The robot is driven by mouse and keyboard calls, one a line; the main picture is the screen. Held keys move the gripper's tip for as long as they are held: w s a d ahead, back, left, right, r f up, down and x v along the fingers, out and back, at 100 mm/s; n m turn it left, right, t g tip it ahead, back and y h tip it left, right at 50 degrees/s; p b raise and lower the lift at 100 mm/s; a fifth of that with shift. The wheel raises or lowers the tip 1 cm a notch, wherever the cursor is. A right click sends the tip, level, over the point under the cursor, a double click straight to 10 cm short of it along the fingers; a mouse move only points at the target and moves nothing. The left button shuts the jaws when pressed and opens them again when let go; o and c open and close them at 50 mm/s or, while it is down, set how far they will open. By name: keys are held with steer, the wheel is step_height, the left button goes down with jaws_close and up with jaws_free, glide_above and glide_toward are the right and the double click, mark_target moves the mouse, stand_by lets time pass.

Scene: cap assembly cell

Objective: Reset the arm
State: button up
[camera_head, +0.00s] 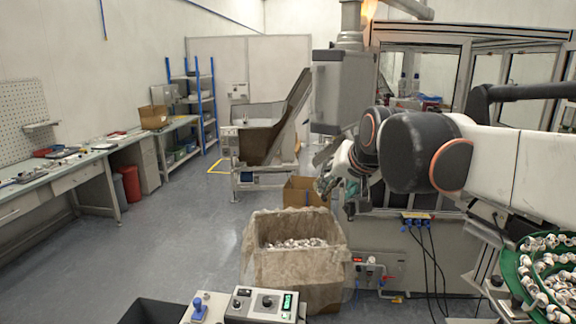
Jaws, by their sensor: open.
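My arm reaches in from the right edge of the head view, white with dark joints and orange rings. My gripper (328,184) is at its far end, near the middle of the picture. It hangs in the air above and behind the lined box of caps, in front of the grey machine. It looks small and its fingers are hard to make out, but I see nothing held in it.
A lined box (296,272) with small white parts stands on the floor below my gripper. A cardboard box (304,192) is behind it. A green round feeder (546,276) with caps is at lower right. A control panel (264,304) is in front. Open floor lies left.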

steer(key=s+d+f+n+g+h+b, duration=0.1)
steer(key=s+d+f+b, duration=0.3)
steer(key=s+f, duration=0.9)
steer(key=s+d+f+n+g+b, duration=0.1)
steer(key=s+d+f+b, duration=0.2)
steer(key=s+f, duration=1)
steer(key=shift+s+d+n+h+b, duration=0.2)
steer(key=shift+d+n+h+b, duration=0.15)
steer(key=shift+d, duration=0.2)
steer(key=shift+c, duration=1.2)
steer(key=shift+d, duration=0.15)
steer(key=shift+c, duration=0.2)
